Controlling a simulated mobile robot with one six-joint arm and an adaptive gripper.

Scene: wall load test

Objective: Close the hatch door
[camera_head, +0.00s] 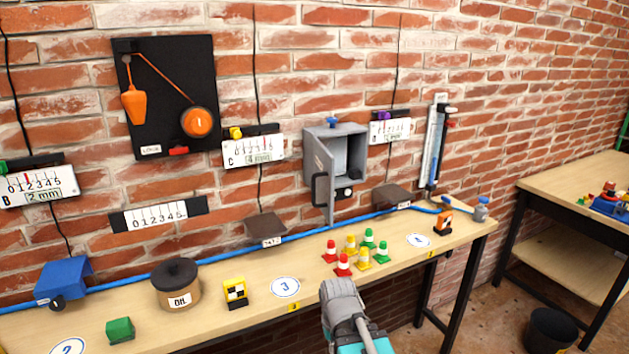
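A grey hatch box (349,143) is fixed to the brick wall, right of the middle in the head view. Its grey hatch door (324,160) stands open, hinged on the left and swung out from the wall. A black handle (319,189) is on the door. The box interior shows and looks empty. A blue knob (332,122) sits on top, and a black part with a round knob (345,193) is at the lower front. The grey end of my arm, with my gripper (338,292), is at the bottom, below and apart from the door. Its fingers cannot be made out.
Several small red, yellow and green cones (343,264) stand on the wooden bench (235,325) between my arm and the hatch. A blue pipe (230,253) runs along the wall. A dark angled cover (266,228) is left of the door, another (391,197) right.

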